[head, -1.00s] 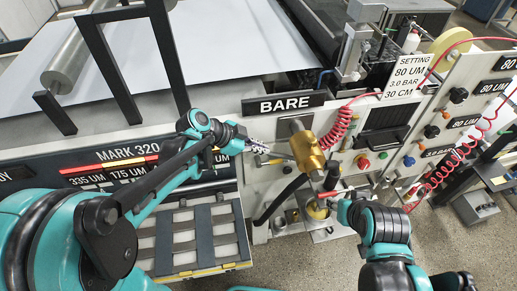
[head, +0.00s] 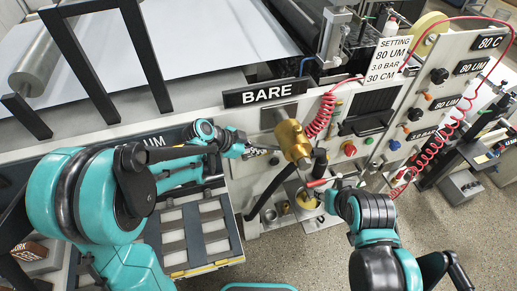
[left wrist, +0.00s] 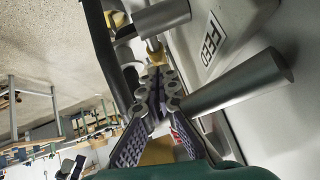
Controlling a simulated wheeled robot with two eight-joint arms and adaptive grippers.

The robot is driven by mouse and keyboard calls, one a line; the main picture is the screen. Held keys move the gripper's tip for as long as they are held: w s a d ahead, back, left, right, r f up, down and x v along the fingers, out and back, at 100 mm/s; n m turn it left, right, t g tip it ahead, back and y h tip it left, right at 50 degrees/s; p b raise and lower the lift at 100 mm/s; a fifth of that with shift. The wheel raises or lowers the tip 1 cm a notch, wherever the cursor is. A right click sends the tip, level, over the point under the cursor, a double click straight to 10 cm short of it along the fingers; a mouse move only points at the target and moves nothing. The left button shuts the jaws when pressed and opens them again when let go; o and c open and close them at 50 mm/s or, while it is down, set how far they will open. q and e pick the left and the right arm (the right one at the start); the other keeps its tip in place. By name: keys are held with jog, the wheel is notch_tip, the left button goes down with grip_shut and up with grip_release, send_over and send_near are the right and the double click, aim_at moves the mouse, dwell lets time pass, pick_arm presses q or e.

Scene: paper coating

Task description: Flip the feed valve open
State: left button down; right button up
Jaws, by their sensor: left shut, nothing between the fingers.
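A brass cylindrical body (head: 293,142) with a grey end stands out from the panel below the BARE sign. The left wrist view shows a FEED label (left wrist: 212,43) on the pale panel, with a thick grey bar (left wrist: 235,84) beside it and another grey cylinder (left wrist: 163,18) above. I cannot tell which part is the valve's lever. My left gripper (head: 277,149) is shut and empty, just left of the brass body; its tips show in the left wrist view (left wrist: 155,52). Touching is unclear. My right gripper (head: 330,190) is by a red-ended handle (head: 318,183); its fingers are unclear.
The BARE sign (head: 265,92) is above the brass body. A panel with buttons and knobs (head: 440,76) is at right. A slatted tray (head: 205,238) sits below my left arm. Floor at lower right is open.

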pick_arm(q)
jog(key=shift+d+f+y, duration=0.25)
jog(key=shift+y, duration=0.25)
jog(key=f+g+y, duration=0.1)
jog(key=y, duration=0.1)
jog(key=d+f+g+y, duration=0.1)
jog(key=y, duration=0.1)
jog(key=shift+w+f+y, duration=0.2)
jog(key=shift+y, duration=0.1)
jog(key=shift+f+b, duration=0.3)
jog(key=shift+f, duration=0.25)
jog(key=f+y+b, duration=0.1)
jog(key=a+f+y+b, duration=0.1)
jog(key=f+g+y+b, duration=0.1)
jog(key=f, duration=0.1)
jog(key=shift+s+a+m, duration=0.25)
jog(key=shift+a+m, duration=0.05)
jog(key=shift+a, duration=0.05)
jog(key=shift+a+f+b, duration=0.15)
jog(key=shift+a+b, duration=0.05)
jog(key=shift+b, duration=0.1)
dwell(0.4)
